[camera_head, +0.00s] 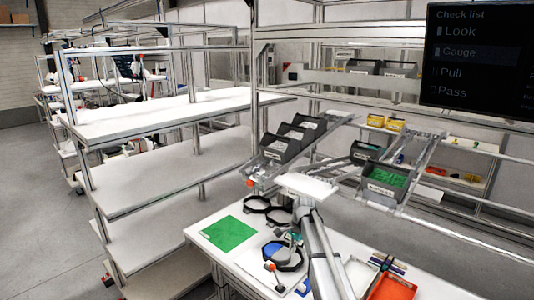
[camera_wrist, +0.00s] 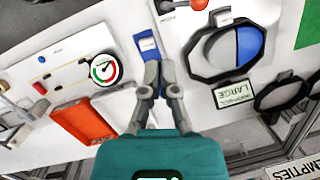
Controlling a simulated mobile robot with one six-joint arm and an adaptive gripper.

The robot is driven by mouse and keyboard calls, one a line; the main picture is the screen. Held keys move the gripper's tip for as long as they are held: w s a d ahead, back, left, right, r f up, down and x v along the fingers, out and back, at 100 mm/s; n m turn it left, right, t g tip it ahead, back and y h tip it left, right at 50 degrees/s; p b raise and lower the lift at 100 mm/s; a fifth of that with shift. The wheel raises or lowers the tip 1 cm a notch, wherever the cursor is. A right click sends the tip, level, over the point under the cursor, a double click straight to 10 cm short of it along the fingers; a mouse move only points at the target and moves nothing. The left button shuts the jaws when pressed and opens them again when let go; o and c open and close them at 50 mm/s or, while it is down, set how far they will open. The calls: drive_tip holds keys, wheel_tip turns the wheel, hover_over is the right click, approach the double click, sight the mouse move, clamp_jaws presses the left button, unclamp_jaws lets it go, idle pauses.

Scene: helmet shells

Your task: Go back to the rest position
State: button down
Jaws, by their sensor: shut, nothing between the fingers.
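My gripper (camera_wrist: 160,84) is shut and empty in the wrist view. Its grey fingertips point at a small blue pad (camera_wrist: 149,48) on the white worktop; I cannot tell whether they touch it. In the head view my arm reaches down over the white table (camera_head: 243,265), and its fingertips are hard to make out there. Beside the gripper in the wrist view is a dark round holder with a grey and blue disc (camera_wrist: 208,50); this holder also shows in the head view (camera_head: 294,267). A round dial gauge (camera_wrist: 105,68) lies on the other side.
An orange tray (camera_wrist: 84,121) lies near the gauge. A green sheet (camera_head: 229,233) and two black rings (camera_head: 257,203) are on the table. Grey bins (camera_head: 283,147) stand on a sloped rack behind. A checklist screen (camera_head: 480,60) hangs top right, with Gauge highlighted. Shelves (camera_head: 170,180) stand left.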

drive_tip(key=s+d+n, duration=0.2)
drive_tip(key=s+n, duration=0.2)
drive_tip(key=s, duration=0.6)
drive_tip(key=s+d+f+n+h, duration=0.1)
drive_tip(key=s+d+n, duration=0.1)
drive_tip(key=s, duration=0.7)
drive_tip(key=s+d+n+h+b, duration=0.1)
drive_tip(key=s+d+n, duration=0.2)
drive_tip(key=s, duration=0.7)
drive_tip(key=shift+s+f+n, duration=0.35)
drive_tip(key=shift+n, duration=0.95)
